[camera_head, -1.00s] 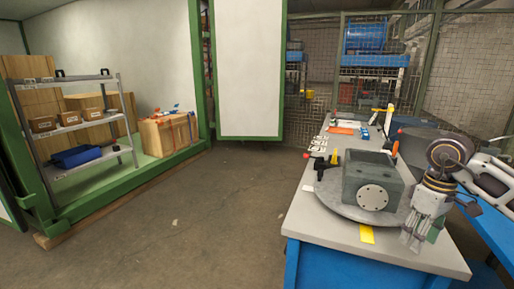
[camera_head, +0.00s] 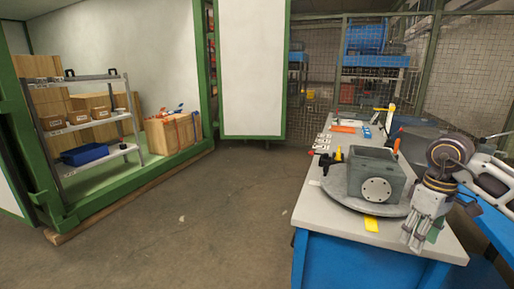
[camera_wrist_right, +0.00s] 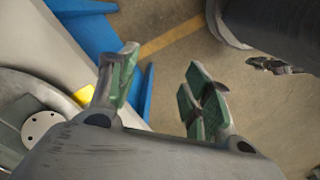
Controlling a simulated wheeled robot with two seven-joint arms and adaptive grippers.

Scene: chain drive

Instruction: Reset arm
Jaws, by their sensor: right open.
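My right gripper (camera_head: 419,238) hangs with its fingers pointing down over the right front end of the workbench. In the right wrist view its green-padded fingers (camera_wrist_right: 158,95) are spread apart with nothing between them. Below and between them are the blue bench side and the floor. A grey housing block (camera_head: 374,177) with a round light flange sits on a round grey turntable (camera_head: 338,199), left of my right gripper and apart from it. My left gripper is not in view.
The workbench top (camera_head: 308,208) carries an orange tray (camera_head: 343,129) and small parts at its far end. A metal shelf (camera_head: 95,114) with boxes and a blue bin (camera_head: 84,154) stands at left. The floor between is clear.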

